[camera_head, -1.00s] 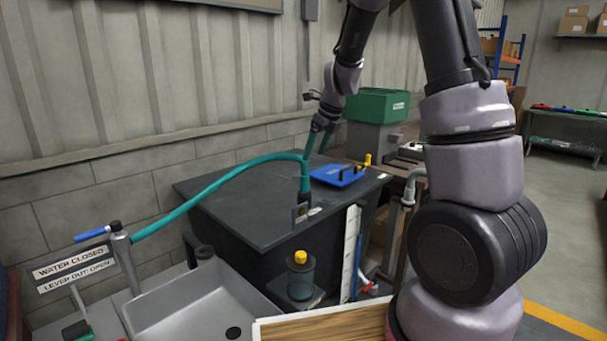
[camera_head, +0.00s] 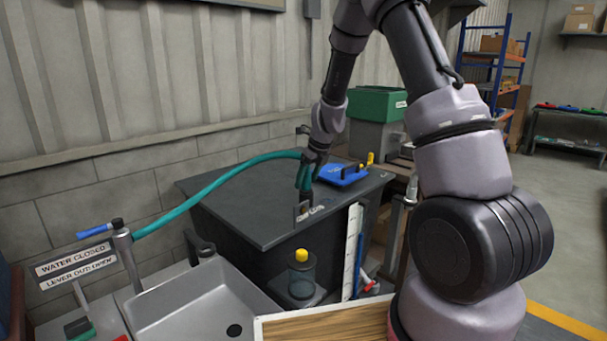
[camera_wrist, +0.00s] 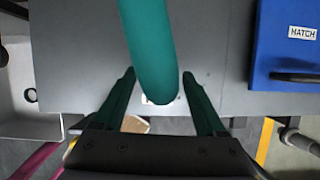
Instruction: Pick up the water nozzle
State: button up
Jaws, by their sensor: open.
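The teal hose (camera_head: 222,183) arches from the tap post on the left to the dark counter, where its end runs down toward a small dark holder (camera_head: 302,211) at the counter's front edge. My gripper (camera_head: 305,182) is at this downturned end and hides most of it in the head view. In the wrist view, the thick teal hose end (camera_wrist: 150,50) lies between the two spread green fingers of my gripper (camera_wrist: 159,74), with a gap on each side. The nozzle tip itself cannot be made out clearly.
A blue hatch lid (camera_head: 343,174) with a black handle lies on the counter (camera_head: 245,210) right of my gripper. A grey sink (camera_head: 205,300), a yellow-capped jar (camera_head: 301,275) and a wooden board (camera_head: 330,325) are in front. A green-topped bin (camera_head: 377,105) stands behind.

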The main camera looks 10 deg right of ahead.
grip_shut()
notch_tip(320, 180, up, 10)
dwell(0.7)
jog(key=shift+a, duration=0.1)
